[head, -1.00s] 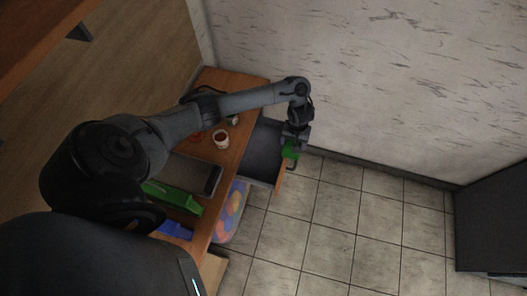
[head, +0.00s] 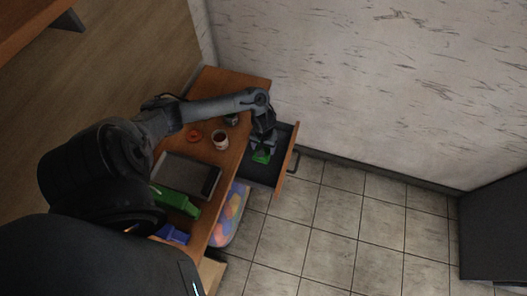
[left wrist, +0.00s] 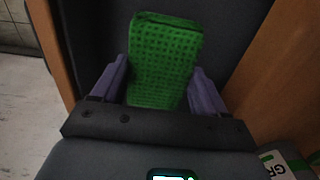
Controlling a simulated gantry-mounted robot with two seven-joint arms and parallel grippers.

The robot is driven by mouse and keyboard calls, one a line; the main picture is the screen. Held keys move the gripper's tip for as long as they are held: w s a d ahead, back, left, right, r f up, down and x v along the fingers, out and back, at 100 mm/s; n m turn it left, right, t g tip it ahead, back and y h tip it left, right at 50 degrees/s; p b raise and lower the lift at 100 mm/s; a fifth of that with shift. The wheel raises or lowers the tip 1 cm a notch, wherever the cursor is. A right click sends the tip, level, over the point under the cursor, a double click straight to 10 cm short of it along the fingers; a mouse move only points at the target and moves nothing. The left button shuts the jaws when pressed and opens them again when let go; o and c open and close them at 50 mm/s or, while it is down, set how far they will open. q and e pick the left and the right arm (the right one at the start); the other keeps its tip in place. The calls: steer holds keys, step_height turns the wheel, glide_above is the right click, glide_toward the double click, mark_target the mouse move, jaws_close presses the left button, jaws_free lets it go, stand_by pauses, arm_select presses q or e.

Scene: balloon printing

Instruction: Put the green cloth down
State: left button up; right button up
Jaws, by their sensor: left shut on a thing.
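The green cloth (head: 261,157) is a small textured block shape, held at my left gripper over the open drawer (head: 285,160). My left gripper (head: 262,146) is shut on it. In the left wrist view the cloth (left wrist: 163,62) stands between the two purple-grey fingers of the gripper (left wrist: 163,85), with the dark drawer interior behind it. Whether the cloth touches the drawer floor I cannot tell. My right gripper is not in view.
The drawer sticks out from the wooden desk (head: 229,85). On the desk are a white cup (head: 220,139), an orange-red ring-shaped item (head: 194,135), a grey flat device (head: 188,174), and green (head: 176,201) and blue (head: 172,234) objects.

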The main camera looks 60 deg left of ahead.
mark_target(264, 148)
arm_select(q)
step_height(264, 148, down, 4)
steer(key=shift+r+b, duration=0.1)
steer(key=shift+b, duration=0.6)
steer(key=shift+f, duration=0.2)
steer(key=o, duration=1.1)
steer(key=shift+r, duration=0.2)
step_height(264, 148, up, 12)
steer(key=p, duration=0.4)
